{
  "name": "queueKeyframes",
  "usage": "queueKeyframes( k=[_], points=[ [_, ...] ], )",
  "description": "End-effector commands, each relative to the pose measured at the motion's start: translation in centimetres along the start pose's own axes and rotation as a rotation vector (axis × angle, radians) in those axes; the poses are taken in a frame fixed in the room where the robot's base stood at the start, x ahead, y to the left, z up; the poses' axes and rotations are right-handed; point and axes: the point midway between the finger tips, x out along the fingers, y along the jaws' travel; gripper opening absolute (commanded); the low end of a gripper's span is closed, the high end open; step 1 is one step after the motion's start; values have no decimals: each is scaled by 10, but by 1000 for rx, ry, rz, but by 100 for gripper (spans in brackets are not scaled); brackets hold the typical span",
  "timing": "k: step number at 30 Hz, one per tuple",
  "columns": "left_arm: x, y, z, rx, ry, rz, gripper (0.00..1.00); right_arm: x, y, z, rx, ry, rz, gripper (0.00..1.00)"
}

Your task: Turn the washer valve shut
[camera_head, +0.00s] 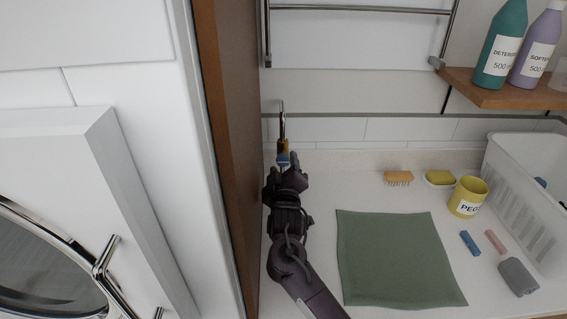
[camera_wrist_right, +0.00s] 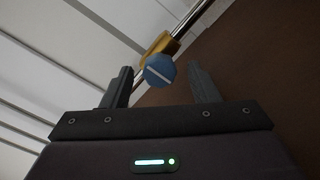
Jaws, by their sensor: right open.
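The washer valve has a round blue knob (camera_wrist_right: 159,70) with a pale line across its face, on a brass body (camera_wrist_right: 162,45) joined to a metal pipe. In the head view the blue knob (camera_head: 283,159) and brass body (camera_head: 283,145) sit low on the back wall, beside the brown panel. My right gripper (camera_head: 286,170) reaches up to the valve from below. In the right wrist view the right gripper (camera_wrist_right: 165,87) is open, and the knob shows between and just beyond its fingertips. I cannot tell whether they touch it. My left gripper is not in view.
A brown panel (camera_head: 232,160) stands close on the left of my right arm. The white counter holds a green cloth (camera_head: 395,258), a brush (camera_head: 398,177), a yellow peg pot (camera_head: 468,196) and a white basket (camera_head: 530,190). A shelf (camera_head: 500,90) with bottles is at upper right.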

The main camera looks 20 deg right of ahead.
Motion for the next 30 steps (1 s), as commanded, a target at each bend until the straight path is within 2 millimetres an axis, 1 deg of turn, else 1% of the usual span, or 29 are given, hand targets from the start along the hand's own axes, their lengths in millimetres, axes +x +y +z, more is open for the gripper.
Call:
queueKeyframes(
  k=[1, 4, 7, 10, 13, 25, 28, 30],
  points=[
    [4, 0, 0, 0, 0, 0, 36, -10, -2, 2, 0, 0, -2, 54],
    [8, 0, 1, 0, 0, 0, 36, -26, -2, 2, 1, -1, -1, 54],
    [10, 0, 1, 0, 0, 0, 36, -39, -2, 2, 0, 0, -1, 54],
    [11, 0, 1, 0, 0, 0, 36, -46, -1, 1, -1, -1, 0, 54],
    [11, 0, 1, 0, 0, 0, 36, -48, 0, 1, -1, -1, 0, 54],
    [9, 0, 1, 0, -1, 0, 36, -48, 1, -1, -1, -1, 0, 54],
    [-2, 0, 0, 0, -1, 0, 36, -48, 9, -9, 0, -1, 0, 54],
    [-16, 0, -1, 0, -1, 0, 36, -47, 18, -18, 0, 0, 0, 54]
  ],
)
